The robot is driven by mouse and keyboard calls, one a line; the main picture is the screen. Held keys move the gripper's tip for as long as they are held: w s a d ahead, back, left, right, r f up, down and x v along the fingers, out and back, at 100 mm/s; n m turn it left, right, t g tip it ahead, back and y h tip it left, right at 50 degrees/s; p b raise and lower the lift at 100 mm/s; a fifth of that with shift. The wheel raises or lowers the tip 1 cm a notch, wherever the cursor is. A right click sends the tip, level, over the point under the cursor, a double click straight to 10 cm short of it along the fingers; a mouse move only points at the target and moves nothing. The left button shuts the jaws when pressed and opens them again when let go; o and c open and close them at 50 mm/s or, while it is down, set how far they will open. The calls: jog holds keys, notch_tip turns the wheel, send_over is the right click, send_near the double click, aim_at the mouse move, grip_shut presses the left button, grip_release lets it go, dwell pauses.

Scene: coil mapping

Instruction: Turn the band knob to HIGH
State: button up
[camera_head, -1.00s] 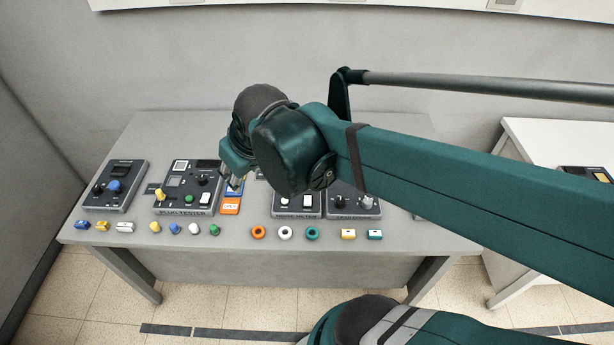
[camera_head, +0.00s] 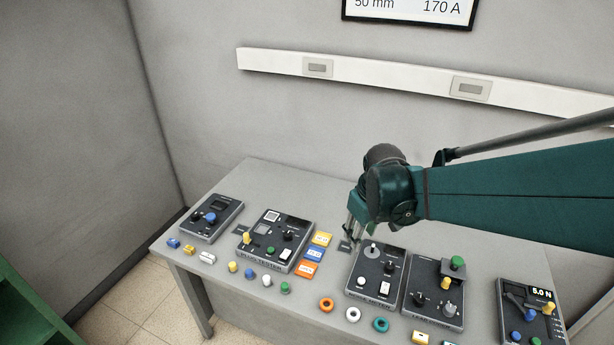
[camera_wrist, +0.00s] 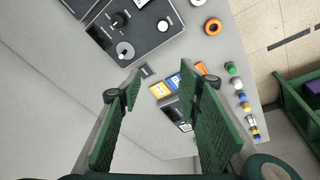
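No label reading "band" is legible, so I cannot tell which knob is the band knob. The nearest panel to my gripper (camera_head: 352,236) is a dark meter panel (camera_head: 360,284) with a black knob (camera_head: 390,268), a pale round disc (camera_head: 371,250) and a white switch (camera_head: 385,287). The black knob also shows in the wrist view (camera_wrist: 119,20), beyond my left finger. The plug tester (camera_head: 252,256), left of my gripper, has another black knob (camera_head: 288,237). My gripper hangs near the meter panel's back left corner. Its fingers are spread apart and empty in the wrist view (camera_wrist: 162,95).
Yellow, blue and orange cards (camera_head: 315,254) lie between the plug tester and meter panel. Coloured rings (camera_head: 353,314) and plugs (camera_head: 250,272) line the front edge. More panels stand at right (camera_head: 434,292) and far left (camera_head: 212,218). The table's back strip (camera_head: 270,183) is clear.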

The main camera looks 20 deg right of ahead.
aim_at(390, 265)
jog(key=d+f, duration=0.3)
jog(key=d, duration=0.1)
jog(key=d+f+g, duration=0.1)
jog(key=d+f, duration=0.3)
jog(key=d, duration=0.1)
jog(key=d+f+n+g+y, duration=0.1)
jog(key=d+f, duration=0.3)
jog(key=shift+d+f+p, duration=0.15)
jog(key=shift+f+p, duration=0.1)
jog(key=shift+p, duration=0.05)
jog(key=shift+s+d+f+g, duration=0.15)
jog(key=shift+d+f+g, duration=0.15)
jog(key=shift+f, duration=0.05)
jog(key=shift+f, duration=0.1)
jog(key=shift+f+b, duration=0.5)
jog(key=shift+f, duration=3.3)
jog(key=shift+c, duration=0.6)
jog(key=c, duration=0.8)
